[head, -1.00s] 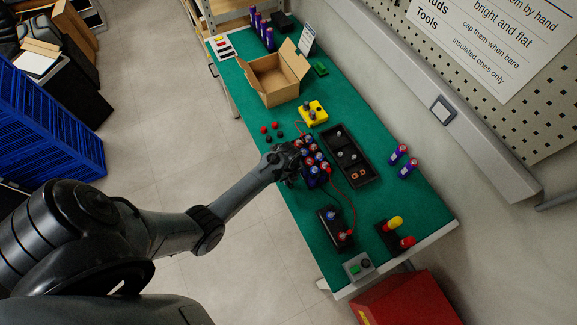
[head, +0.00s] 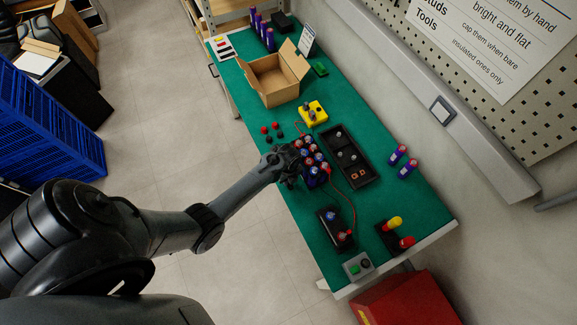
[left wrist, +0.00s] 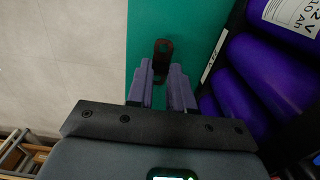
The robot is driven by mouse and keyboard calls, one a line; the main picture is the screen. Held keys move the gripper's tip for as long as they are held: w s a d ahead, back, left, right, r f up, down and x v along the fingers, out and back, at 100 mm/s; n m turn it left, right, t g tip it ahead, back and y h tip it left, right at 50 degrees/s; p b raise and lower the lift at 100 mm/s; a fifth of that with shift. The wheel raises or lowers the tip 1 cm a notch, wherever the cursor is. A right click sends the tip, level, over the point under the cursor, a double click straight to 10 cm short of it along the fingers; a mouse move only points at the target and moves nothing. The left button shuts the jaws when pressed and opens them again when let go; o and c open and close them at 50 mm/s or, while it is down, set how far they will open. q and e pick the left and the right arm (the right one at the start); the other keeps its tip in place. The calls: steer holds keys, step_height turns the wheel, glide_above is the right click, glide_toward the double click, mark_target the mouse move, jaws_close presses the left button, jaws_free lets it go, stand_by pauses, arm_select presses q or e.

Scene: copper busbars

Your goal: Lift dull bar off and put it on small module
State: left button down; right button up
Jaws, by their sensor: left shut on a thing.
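The dull bar (left wrist: 162,48) is a dark brown strip with a round hole near its end. In the left wrist view it sticks out beyond the fingertips of my left gripper (left wrist: 161,80), which is shut on it. Behind it is green mat, with the purple cells (left wrist: 262,72) to the right. In the head view my left gripper (head: 294,168) is at the left edge of the larger block of cells (head: 318,168); the bar cannot be made out there. The small module (head: 334,229), a black case with a blue-topped and a red-topped cell, lies nearer the front. My right gripper is out of view.
A black tray (head: 364,180) with small parts lies right of the cells. A red lead (head: 354,207) curves to the small module. A yellow block (head: 313,112), red and black caps (head: 270,127) and a cardboard box (head: 272,84) lie farther back.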

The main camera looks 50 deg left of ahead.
arm_select(q)
steer(key=shift+f, duration=0.4)
steer(key=shift+f, duration=0.2)
stand_by(0.3)
steer(key=c, duration=0.9)
jaws_free()
step_height(320, 180, up, 6)
steer(key=p, duration=0.6)
steer(key=shift+s, duration=0.1)
